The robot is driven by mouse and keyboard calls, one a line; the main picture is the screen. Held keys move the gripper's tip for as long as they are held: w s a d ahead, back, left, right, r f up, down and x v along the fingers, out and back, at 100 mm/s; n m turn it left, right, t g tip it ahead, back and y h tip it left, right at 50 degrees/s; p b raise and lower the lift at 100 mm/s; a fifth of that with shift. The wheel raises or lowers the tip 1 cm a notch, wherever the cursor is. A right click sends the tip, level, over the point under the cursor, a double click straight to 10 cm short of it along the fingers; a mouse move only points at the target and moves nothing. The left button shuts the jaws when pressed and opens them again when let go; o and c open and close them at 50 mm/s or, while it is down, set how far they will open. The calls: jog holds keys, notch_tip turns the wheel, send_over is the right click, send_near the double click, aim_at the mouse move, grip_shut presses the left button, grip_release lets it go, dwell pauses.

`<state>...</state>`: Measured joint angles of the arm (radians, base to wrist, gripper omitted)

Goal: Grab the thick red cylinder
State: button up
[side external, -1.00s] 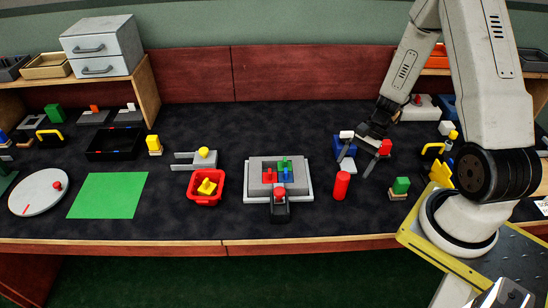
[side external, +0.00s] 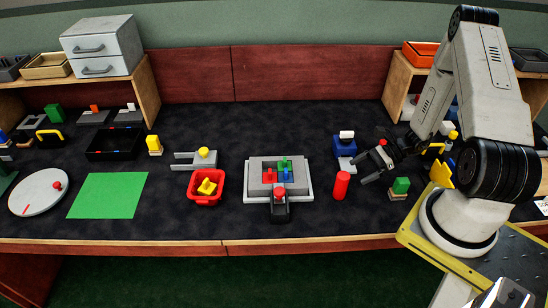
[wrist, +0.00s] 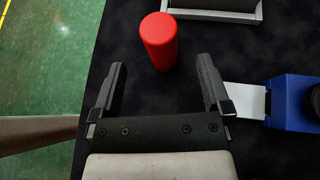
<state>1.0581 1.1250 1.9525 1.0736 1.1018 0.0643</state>
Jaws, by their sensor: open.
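The thick red cylinder (side external: 341,186) stands upright on the dark table, right of the grey block with coloured pieces. In the wrist view the red cylinder (wrist: 160,40) is ahead of the fingertips, roughly centred between them and apart from both. My gripper (side external: 371,170) is open and empty, low over the table to the right of the cylinder. In the wrist view my gripper (wrist: 162,75) shows both fingers spread apart, with bare table between them.
A blue block with a white piece (side external: 345,148) stands behind the cylinder. A green block on a wooden base (side external: 400,187) is near my gripper on the right. The grey tray (side external: 249,192) is to the left. The table's front edge (side external: 340,242) is clear.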

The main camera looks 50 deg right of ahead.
aim_at(343, 181)
jog(key=shift+x, duration=0.8)
jog(key=shift+x, duration=2.6)
jog(key=shift+d, duration=0.1)
grip_shut()
